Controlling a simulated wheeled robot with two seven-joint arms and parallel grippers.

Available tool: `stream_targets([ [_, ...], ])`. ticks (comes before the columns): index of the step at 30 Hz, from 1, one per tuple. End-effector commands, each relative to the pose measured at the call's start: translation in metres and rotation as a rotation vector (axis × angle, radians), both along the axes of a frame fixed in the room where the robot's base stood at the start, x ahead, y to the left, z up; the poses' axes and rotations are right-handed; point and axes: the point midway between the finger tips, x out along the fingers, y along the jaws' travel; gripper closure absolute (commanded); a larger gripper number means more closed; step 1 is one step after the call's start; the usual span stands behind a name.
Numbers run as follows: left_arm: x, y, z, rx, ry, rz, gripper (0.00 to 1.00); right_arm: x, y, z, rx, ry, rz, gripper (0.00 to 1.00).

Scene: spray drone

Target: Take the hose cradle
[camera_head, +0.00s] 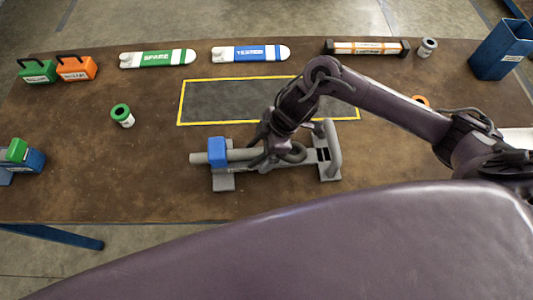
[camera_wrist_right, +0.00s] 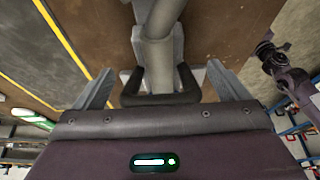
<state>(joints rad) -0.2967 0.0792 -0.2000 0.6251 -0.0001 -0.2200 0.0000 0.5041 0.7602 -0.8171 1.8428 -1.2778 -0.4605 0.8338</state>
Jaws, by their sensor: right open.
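The hose cradle appears to be the grey assembly on the brown table, with a long grey tube (camera_head: 200,158), a blue block (camera_head: 217,151), flat feet (camera_head: 223,182) and an upright grey bar (camera_head: 333,150) at its right end. My right gripper (camera_wrist_right: 162,72) is open. Its fingers stand on either side of the grey tube (camera_wrist_right: 158,55) and a dark loop handle (camera_wrist_right: 160,99) in the wrist view; contact cannot be told. In the head view my right wrist hides the cradle's middle. An arm, apparently my left (camera_wrist_right: 290,80), shows at the wrist view's right; its gripper state is unclear.
A yellow-outlined dark mat (camera_head: 225,100) lies just behind the cradle. White bottles marked green (camera_head: 158,58) and blue (camera_head: 250,53), an orange-striped bar (camera_head: 366,47) and a blue bin (camera_head: 502,50) line the back. A green-topped can (camera_head: 122,116) stands left.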

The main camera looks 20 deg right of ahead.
Motion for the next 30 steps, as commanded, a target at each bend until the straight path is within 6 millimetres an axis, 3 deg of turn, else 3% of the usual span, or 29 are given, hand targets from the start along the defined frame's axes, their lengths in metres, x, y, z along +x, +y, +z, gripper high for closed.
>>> stream_targets([
  [2,-0.0005,0.0001,-0.0001,0.0,0.001,0.0,1.0,0.0,-0.0001,0.0001,0.0,0.0,0.0,0.07],
  [23,-0.0058,0.001,-0.0008,0.002,0.009,-0.001,1.0,0.0,-0.0003,0.0005,0.0,0.0,0.0,0.98],
  [30,-0.006,0.0011,-0.0005,0.002,0.009,0.0,1.0,0.001,0.0003,0.0023,0.002,-0.003,0.0,1.0],
])
